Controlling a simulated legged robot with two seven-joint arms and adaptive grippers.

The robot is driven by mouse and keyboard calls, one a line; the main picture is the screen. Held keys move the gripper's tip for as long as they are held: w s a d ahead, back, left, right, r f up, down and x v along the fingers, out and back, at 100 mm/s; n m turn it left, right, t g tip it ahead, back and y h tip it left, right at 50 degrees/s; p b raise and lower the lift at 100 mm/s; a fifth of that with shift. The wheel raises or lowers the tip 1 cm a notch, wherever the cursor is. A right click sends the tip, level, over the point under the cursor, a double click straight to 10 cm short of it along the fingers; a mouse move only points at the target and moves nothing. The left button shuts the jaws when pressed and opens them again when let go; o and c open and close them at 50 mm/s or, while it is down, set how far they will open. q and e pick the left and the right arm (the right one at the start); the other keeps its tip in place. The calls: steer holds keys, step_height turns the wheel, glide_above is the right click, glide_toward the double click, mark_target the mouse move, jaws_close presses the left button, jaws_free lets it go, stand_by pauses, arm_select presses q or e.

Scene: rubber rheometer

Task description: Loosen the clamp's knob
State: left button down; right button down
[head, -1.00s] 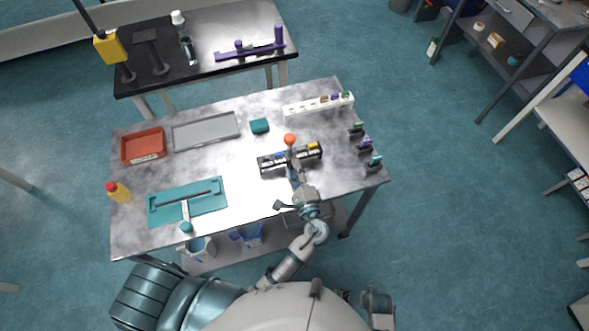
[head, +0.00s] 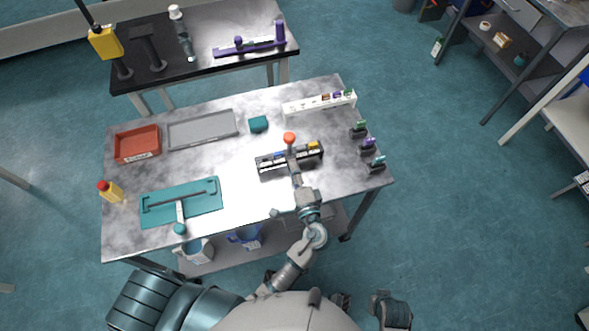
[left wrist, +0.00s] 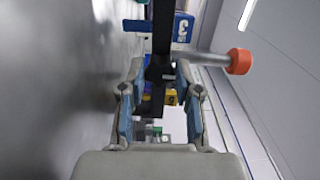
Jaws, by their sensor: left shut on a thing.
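A black block (head: 265,164) with blue and yellow parts sits near the middle of the steel table. An orange-red knob (head: 289,138) on a metal rod stands at it; the knob also shows at right in the left wrist view (left wrist: 239,62). My left gripper (head: 294,166) reaches the block from the front, just below the orange knob in the picture. In the left wrist view its fingers (left wrist: 160,80) close around a black bar (left wrist: 162,32). The orange knob is outside the fingers. The bar's link to the knob is unclear.
A red tray (head: 122,150), a grey tray (head: 202,130) and a white rack (head: 298,107) stand behind. Small holders (head: 367,147) line the right edge.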

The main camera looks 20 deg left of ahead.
arm_select(q)
steer(key=shift+f, duration=0.1)
steer(key=c, duration=0.8)
jaws_free()
